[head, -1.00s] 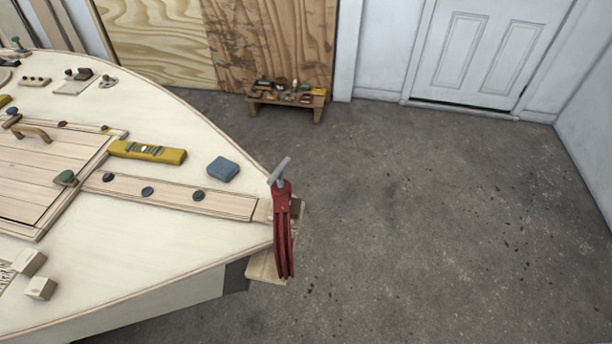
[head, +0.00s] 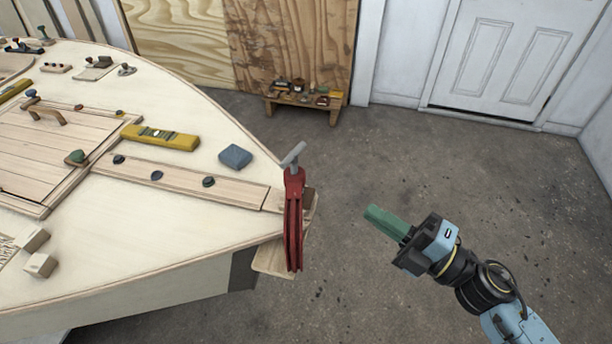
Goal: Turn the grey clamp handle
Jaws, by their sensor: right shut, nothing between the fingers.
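The red clamp (head: 293,222) is fixed at the pointed bow end of the plywood hull. Its grey handle (head: 293,155) sticks up from the top as a slanted T-bar. My right gripper (head: 372,215) is to the right of the clamp and apart from it, over the floor. Its green fingers are shut with nothing between them and point up and left, toward the clamp. My left gripper is not in view.
The hull deck (head: 190,225) carries a yellow level (head: 160,138), a blue block (head: 235,157) and two small wooden blocks (head: 40,264). A low bench (head: 303,101) with several small items stands by the back wall. The floor right of the bow is clear.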

